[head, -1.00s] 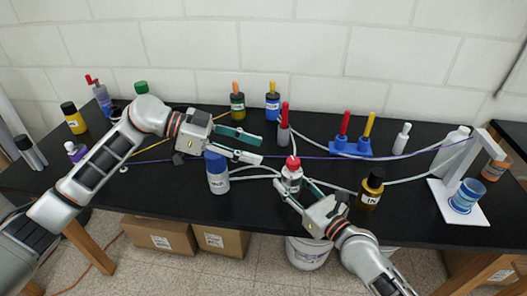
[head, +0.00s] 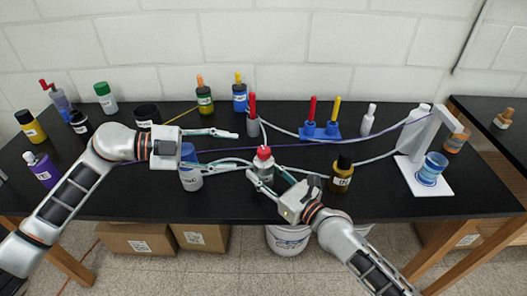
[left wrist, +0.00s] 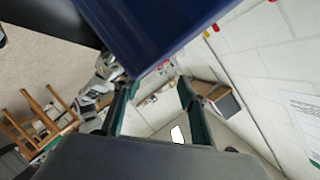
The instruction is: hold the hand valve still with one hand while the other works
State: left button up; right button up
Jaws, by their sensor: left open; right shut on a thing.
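My right gripper (head: 264,175) is shut on a small pale bottle-like piece with a red top (head: 263,153), which stands upright at the middle of the bench. Pale hoses run close to it on both sides. No part in view is clearly marked as the hand valve; a grey piece with a tall red handle (head: 252,118) stands just behind. In the left wrist view, a large dark blue surface (left wrist: 150,30) fills the top, and nothing shows between the fingers (left wrist: 157,105).
Blue base with red and yellow handles (head: 319,132) stands behind to the right. A white stand (head: 425,180) is at the right. Several bottles stand at the left. The front bench strip (head: 150,208) is clear.

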aim_at(258, 155)
pick_arm(q)
jog(key=s+f+m+t+h, duration=0.1)
jog(key=s+f+m+t, duration=0.15)
jog(key=m, duration=0.85)
jog(key=s+f+m+t, duration=0.1)
jog(key=m+t, duration=0.2)
jog(key=m, duration=0.8)
jog(key=x, duration=1.1)
jog(key=shift+w+d+r, duration=0.2)
jog(key=shift+w, duration=0.3)
jog(key=c, duration=1.2)
